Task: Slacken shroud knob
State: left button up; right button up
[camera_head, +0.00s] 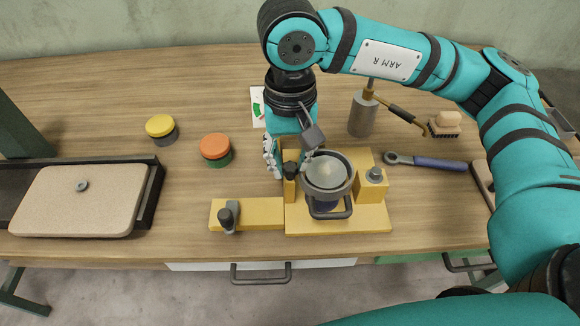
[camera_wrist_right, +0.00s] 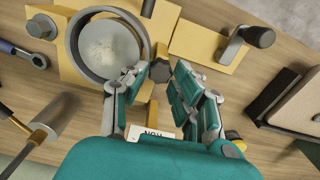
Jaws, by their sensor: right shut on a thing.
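A dark shroud knob (camera_head: 291,168) sits at the left side of a round grey metal shroud (camera_head: 350,176) on a yellow fixture (camera_head: 340,220). In the right wrist view the knob (camera_wrist_right: 160,70) lies between the fingertips, beside the shroud's rim. My right gripper (camera_head: 280,164) reaches down from above at the fixture's left side. In the wrist view my right gripper (camera_wrist_right: 161,78) is shut on the knob, with a finger on either side. The fingers hide part of the knob in the head view. My left gripper is not in view.
A yellow arm with a dark knob (camera_head: 226,216) extends left from the fixture. Yellow-lidded (camera_head: 160,126) and orange-lidded (camera_head: 215,147) jars stand left. A beige board (camera_head: 75,205) lies far left.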

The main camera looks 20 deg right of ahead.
jog(key=shift+n+b, duration=0.3)
jog(key=shift+n, duration=0.1)
jog(key=shift+n+b, duration=0.4)
jog(key=shift+b, duration=0.05)
jog(key=shift+n+b, duration=1)
jog(key=shift+n, duration=0.4)
